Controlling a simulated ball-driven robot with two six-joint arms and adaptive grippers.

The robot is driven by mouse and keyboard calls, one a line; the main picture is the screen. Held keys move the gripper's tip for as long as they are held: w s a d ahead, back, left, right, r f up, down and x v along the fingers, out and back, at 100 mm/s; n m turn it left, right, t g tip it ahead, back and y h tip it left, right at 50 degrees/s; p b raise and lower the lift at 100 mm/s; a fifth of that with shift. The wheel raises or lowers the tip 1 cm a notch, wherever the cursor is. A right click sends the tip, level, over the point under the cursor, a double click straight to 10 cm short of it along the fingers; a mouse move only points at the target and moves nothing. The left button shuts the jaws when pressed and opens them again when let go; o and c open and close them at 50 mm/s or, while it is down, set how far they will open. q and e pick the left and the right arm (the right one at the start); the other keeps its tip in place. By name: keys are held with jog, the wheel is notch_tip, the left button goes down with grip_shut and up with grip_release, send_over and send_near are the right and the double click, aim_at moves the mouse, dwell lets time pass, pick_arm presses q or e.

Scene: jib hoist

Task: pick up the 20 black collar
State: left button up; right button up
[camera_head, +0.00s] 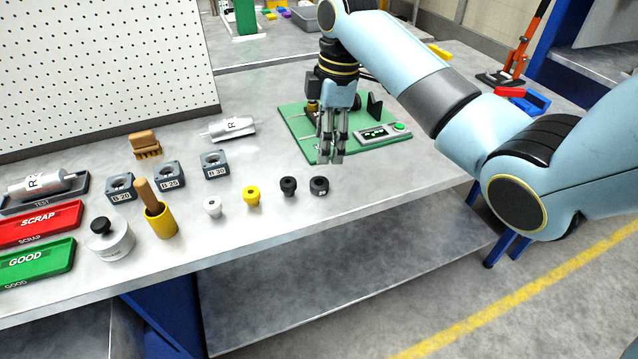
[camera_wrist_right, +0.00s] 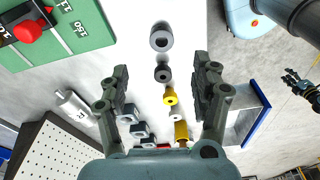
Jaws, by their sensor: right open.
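A short black collar (camera_head: 319,186) stands on the grey bench near its front edge, at the right end of a row of small parts. Its pale side marking is too small to read surely. In the right wrist view it is the dark ring (camera_wrist_right: 161,38) with an open bore, beyond the fingertips. My right gripper (camera_head: 331,160) points down, open and empty, above the bench just behind the collar and apart from it. In the wrist view its two fingers (camera_wrist_right: 162,70) stand wide apart.
A black knob-like part (camera_head: 288,186) stands close left of the collar, then yellow (camera_head: 252,196) and white (camera_head: 213,207) ones. Grey bearing blocks (camera_head: 215,166) stand behind. A green board (camera_head: 295,122) with a small device lies behind the gripper. Bench right of the collar is clear.

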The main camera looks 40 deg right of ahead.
aim_at(319, 182)
jog(key=f, duration=0.6)
jog(key=a+f, duration=0.1)
jog(key=f, duration=0.2)
jog(key=shift+w+a+f, duration=0.1)
jog(key=shift+w+f, duration=0.05)
jog(key=shift+f, duration=0.15)
grip_shut()
